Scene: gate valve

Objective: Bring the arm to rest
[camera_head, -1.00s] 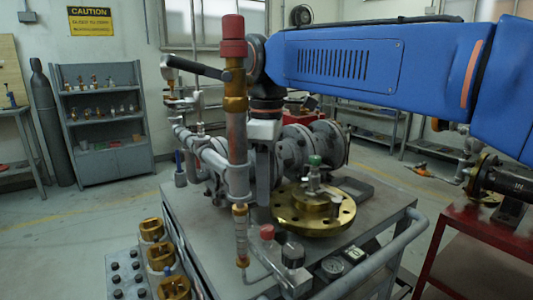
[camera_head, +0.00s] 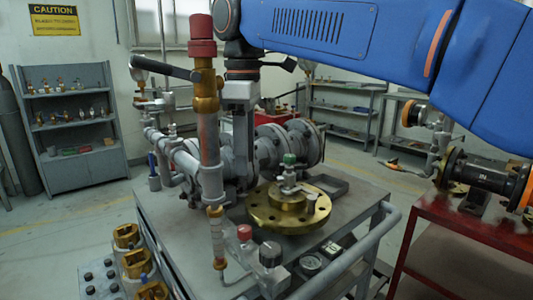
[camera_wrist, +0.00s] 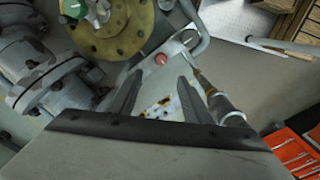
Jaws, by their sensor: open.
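My blue arm (camera_head: 320,28) reaches in from the right across the top of the head view. Its wrist hangs down behind the red-capped upright pipe (camera_head: 207,110). In the wrist view the two dark fingers of my gripper (camera_wrist: 158,95) are spread apart with nothing between them. Below them lies the cart top with small fittings. The grey flanged valve (camera_head: 275,148) stands on the cart, and it also shows at left in the wrist view (camera_wrist: 40,65).
The cart (camera_head: 345,225) has a curved grey rail (camera_head: 350,248) along its right side. A red table (camera_head: 465,225) with a dark flanged pipe (camera_head: 483,178) stands at right. Grey shelves (camera_head: 70,125) stand at back left. Open floor lies between.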

